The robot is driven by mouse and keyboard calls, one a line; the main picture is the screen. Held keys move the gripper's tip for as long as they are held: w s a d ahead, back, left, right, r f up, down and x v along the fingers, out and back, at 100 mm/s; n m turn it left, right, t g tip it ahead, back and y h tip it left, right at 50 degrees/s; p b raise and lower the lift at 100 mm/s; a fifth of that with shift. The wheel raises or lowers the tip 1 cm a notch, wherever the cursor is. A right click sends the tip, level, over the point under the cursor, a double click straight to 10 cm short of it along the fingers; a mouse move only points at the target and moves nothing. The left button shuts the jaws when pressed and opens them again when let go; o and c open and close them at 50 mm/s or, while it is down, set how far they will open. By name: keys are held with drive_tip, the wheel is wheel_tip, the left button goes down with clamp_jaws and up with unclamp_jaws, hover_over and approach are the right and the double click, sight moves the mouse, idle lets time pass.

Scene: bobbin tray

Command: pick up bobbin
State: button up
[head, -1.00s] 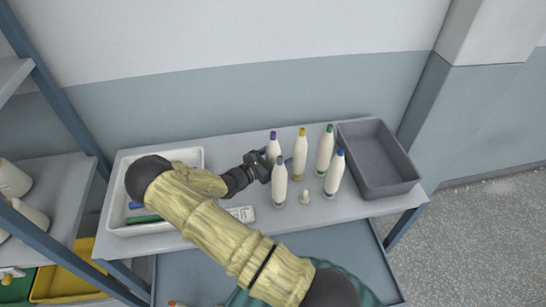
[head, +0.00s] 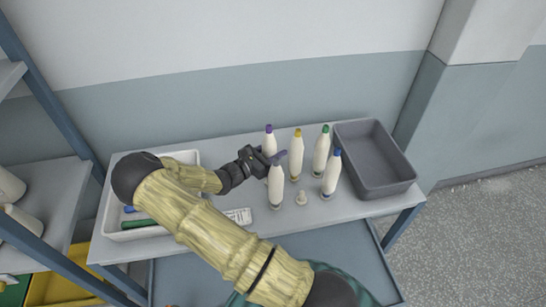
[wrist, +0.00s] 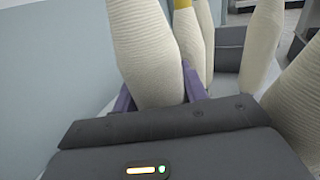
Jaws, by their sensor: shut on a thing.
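Several white cone-shaped bobbins with coloured tips stand on the grey table. My gripper (head: 272,157) is shut on the purple-tipped bobbin (head: 269,141), which is upright. In the wrist view this bobbin (wrist: 148,50) sits between the purple fingers. Its foot is hidden, so I cannot tell whether it is clear of the table. The grey-tipped bobbin (head: 276,188) stands just in front of my gripper. The yellow-tipped (head: 296,158), green-tipped (head: 321,155) and blue-tipped (head: 331,176) bobbins stand to the right.
A grey empty tray (head: 346,172) is at the table's right end. A white tray (head: 113,229) with a green item is at the left, partly behind my arm. A small pale piece (head: 301,198) and a white label (head: 238,216) lie near the front. The wall is close behind.

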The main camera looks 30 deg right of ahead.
wheel_tip(320, 180, up, 15)
drive_tip(key=shift+f+b, duration=0.1)
drive_tip(key=shift+b, duration=1.05)
